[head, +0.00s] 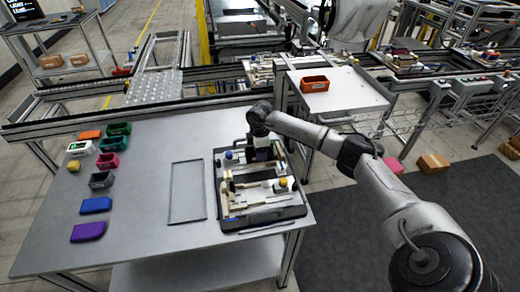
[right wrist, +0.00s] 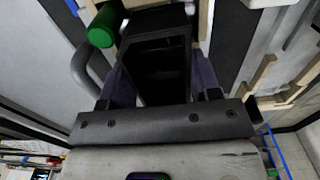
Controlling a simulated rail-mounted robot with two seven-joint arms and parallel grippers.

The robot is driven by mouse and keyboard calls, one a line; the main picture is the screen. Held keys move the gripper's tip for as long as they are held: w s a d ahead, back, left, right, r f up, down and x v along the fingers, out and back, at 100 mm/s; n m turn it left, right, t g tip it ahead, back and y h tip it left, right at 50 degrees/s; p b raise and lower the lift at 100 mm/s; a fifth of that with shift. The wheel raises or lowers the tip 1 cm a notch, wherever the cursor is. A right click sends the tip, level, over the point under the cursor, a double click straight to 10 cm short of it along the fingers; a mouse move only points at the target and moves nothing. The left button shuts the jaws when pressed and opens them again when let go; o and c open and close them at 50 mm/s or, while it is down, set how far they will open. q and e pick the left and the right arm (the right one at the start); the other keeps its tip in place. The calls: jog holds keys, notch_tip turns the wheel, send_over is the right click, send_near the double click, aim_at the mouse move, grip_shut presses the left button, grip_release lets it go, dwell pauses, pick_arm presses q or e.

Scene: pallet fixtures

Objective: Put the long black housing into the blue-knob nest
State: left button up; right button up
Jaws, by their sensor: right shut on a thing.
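My right gripper (head: 260,146) is low over the back of the fixture pallet (head: 262,226), beside the blue knob (head: 228,155). In the right wrist view its two fingers (right wrist: 160,84) are shut on the long black housing (right wrist: 155,62), a hollow black box. In the head view the housing is mostly hidden by the gripper, so I cannot tell whether it is seated in the blue-knob nest. A second nest with a yellow knob (head: 283,182) is at the pallet's front right. A green cylinder (right wrist: 104,25) stands beside the housing in the right wrist view. My left gripper is not in view.
Several coloured housings, including a purple one (head: 88,232), a blue one (head: 96,205) and a dark grey one (head: 102,180), lie on the table's left. An orange bin (head: 315,84) stands on a white side table.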

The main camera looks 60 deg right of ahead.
jog(key=o, duration=1.1)
jog(key=shift+c, duration=0.2)
jog(key=shift+r, duration=0.3)
notch_tip(320, 180, up, 13)
jog(key=p, duration=0.2)
